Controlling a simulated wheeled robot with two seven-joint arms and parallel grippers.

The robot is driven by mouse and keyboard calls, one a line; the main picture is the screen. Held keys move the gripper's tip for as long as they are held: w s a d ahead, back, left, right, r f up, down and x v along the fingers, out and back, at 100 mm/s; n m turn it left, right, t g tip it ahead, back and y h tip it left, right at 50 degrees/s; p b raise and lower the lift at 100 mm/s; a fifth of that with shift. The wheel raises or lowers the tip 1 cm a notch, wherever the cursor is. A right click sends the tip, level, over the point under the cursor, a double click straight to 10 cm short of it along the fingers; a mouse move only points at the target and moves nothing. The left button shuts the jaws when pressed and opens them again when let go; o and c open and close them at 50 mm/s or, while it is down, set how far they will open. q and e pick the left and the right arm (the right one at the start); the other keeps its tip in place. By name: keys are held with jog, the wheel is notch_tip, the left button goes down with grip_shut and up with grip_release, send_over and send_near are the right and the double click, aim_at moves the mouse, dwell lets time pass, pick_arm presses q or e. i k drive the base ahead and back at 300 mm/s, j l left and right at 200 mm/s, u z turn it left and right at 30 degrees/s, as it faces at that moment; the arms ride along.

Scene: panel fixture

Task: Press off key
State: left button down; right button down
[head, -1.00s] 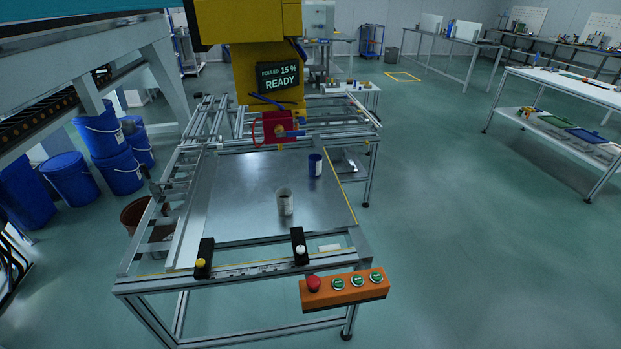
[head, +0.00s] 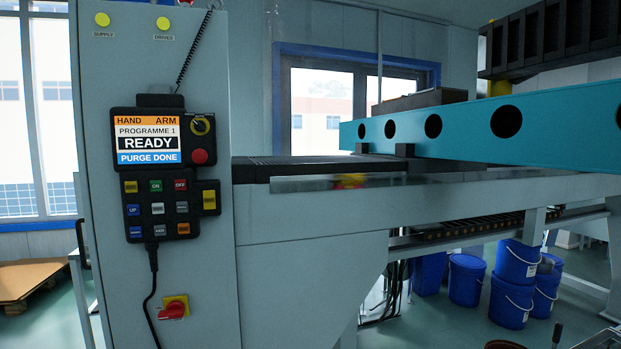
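The pendant hangs on a pale grey cabinet at the left of the head view. Its screen (head: 147,138) reads HAND, ARM, PROGRAMME 1, READY and PURGE DONE. Neither of my grippers is in view.
A red and yellow switch (head: 173,307) is low on the cabinet (head: 210,290). A black cable hangs below the pendant. A teal beam (head: 460,135) extends to the right over a grey machine bed. Blue buckets (head: 513,270) stand on the floor at right.

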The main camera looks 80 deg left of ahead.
aim_at(180, 184)
jog(key=u, duration=3.3)
jog(key=i+j+z, duration=0.2)
jog(key=j, duration=0.25)
jog(key=i+j+z, duration=0.1)
jog(key=j+z, duration=0.15)
jog(key=j, duration=0.2)
jog(key=i+j+z, duration=0.2)
jog(key=j, duration=0.3)
jog(key=j+z, duration=0.2)
jog(key=j, duration=0.3)
jog(key=k+l, duration=0.05)
